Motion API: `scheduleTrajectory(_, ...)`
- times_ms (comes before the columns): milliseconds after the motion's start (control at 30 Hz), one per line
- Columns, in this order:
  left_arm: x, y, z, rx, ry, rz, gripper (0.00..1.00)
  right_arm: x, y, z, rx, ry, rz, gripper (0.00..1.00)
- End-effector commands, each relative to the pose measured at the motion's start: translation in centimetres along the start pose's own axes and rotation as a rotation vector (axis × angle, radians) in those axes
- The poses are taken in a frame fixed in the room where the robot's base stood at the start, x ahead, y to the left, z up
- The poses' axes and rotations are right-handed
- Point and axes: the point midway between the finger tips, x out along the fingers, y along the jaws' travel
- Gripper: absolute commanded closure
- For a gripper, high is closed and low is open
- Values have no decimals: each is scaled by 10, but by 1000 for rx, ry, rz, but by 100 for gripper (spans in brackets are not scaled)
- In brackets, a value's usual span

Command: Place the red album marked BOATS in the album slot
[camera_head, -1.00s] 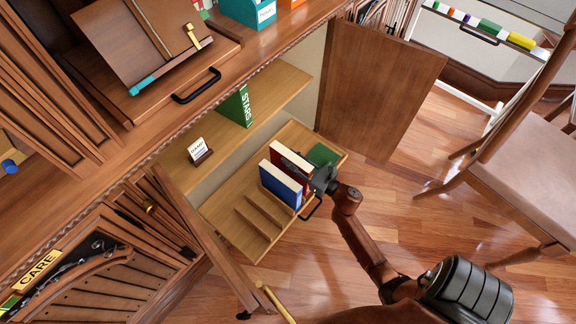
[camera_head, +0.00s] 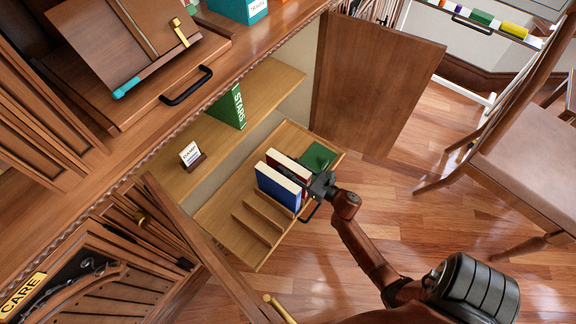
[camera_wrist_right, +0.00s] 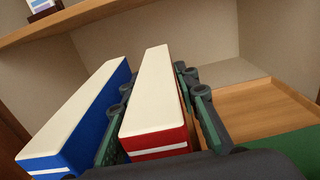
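The red album (camera_head: 288,157) stands upright in the pulled-out wooden drawer, right beside the blue album (camera_head: 277,187). It also shows in the wrist view (camera_wrist_right: 160,143), cream pages up and a white band on its spine. My right gripper (camera_head: 310,186) is at the spine end, with one finger on each side of the red album. In the wrist view my right gripper (camera_wrist_right: 160,125) shows a narrow gap beside the album, so its fingers look slightly open. The BOATS marking and the album's bottom are hidden. My left gripper is not in view.
Wooden dividers (camera_head: 258,217) and a green pad (camera_head: 318,157) flank the albums in the drawer. A green STARS album (camera_head: 228,107) and a small card stand (camera_head: 192,156) are on the shelf above. A cabinet door (camera_head: 374,85) is open. A chair (camera_head: 530,150) stands right.

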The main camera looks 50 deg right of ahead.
Motion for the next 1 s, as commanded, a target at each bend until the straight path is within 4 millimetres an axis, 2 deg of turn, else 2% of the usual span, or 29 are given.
scheduleTrajectory(433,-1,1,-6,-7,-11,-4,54,0,0,6,0,-3,0,67)
scheduleTrajectory(567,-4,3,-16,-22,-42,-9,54,-23,0,6,1,-1,-1,67)
scheduleTrajectory(800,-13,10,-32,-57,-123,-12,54,-75,0,7,0,-2,-2,67)
scheduleTrajectory(1000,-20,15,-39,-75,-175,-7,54,-107,0,6,0,-2,0,67)
